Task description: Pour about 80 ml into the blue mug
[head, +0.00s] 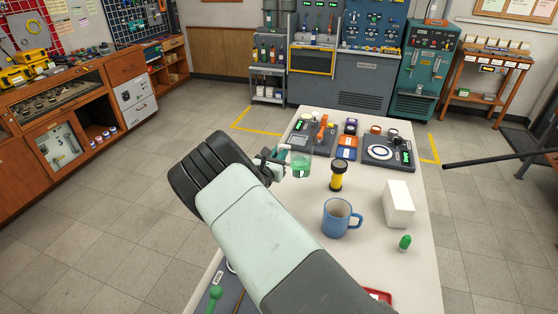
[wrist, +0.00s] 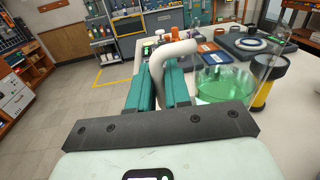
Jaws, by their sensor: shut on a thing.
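A clear jug (head: 301,163) holds green liquid in its lower part. My gripper (head: 280,160) is shut on its pale handle, to the left of the jug's body. In the wrist view the teal fingers of my gripper (wrist: 160,88) are around the handle (wrist: 176,50), and the jug (wrist: 222,88) shows on the right with the green liquid in it. The jug looks about upright; whether it touches the table is unclear. The blue mug (head: 337,220) stands upright on the white table, nearer than the jug and to its right, apart from it. Its contents cannot be made out.
A yellow-and-black cylinder (head: 338,177) stands between the jug and mug. A white box (head: 398,204) and a green-capped small item (head: 404,242) are right of the mug. Instruments, including a round-plate device (head: 388,153), fill the table's far end. My forearm hides its near left part.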

